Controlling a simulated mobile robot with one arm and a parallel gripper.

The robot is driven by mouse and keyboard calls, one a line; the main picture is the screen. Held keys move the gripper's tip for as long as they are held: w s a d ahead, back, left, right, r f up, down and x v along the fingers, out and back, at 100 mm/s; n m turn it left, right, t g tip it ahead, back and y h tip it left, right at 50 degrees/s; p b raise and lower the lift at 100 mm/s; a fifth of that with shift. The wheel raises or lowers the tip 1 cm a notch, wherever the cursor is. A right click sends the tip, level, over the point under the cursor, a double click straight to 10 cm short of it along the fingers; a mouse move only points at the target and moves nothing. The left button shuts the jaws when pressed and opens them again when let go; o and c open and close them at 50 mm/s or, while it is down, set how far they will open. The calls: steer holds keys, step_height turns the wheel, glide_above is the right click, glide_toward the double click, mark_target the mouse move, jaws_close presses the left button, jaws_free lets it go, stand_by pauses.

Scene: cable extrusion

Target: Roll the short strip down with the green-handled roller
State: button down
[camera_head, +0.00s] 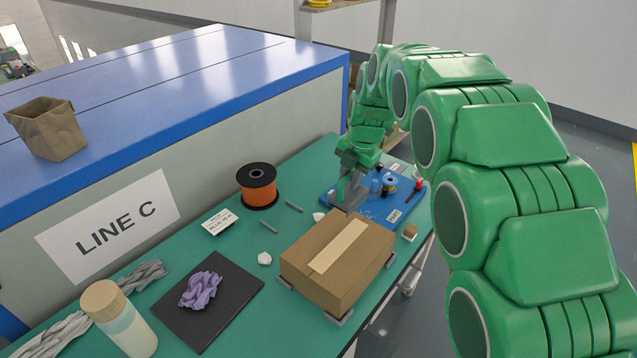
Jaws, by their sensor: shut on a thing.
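A closed brown cardboard box (318,277) stands on the green bench between small grey corner stops. A short pale strip (338,246) lies along the middle of its top; whether its ends lie flat is too small to tell. My gripper (345,203) points down at the left part of a blue board (381,224), just behind the box. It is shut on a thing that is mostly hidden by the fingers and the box. I cannot make out a green handle; the green-handled roller is not clearly visible anywhere.
Small items, including a red-handled tool (416,186), are on the blue board's right part. An orange spool (258,187), a dark mat (207,303) with a purple lump, and a capped bottle (118,320) stand left. A blue-topped cabinet (180,85) borders the bench.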

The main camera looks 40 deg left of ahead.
mark_target(354, 206)
steer(key=shift+w+d+r, duration=0.2)
steer(key=shift+w+d, duration=0.1)
steer(key=shift+d, duration=0.4)
steer(key=shift+w+d+r, duration=0.15)
steer(key=shift+w+d, duration=0.15)
steer(key=shift+d, duration=0.4)
steer(key=shift+f, duration=4)
steer(key=shift+f, duration=0.5)
steer(key=shift+s, duration=1.85)
steer(key=shift+s+r, duration=0.15)
steer(key=shift+s, duration=0.7)
steer(key=shift+s+r, duration=0.1)
steer(key=shift+s, duration=0.85)
steer(key=shift+s, duration=0.15)
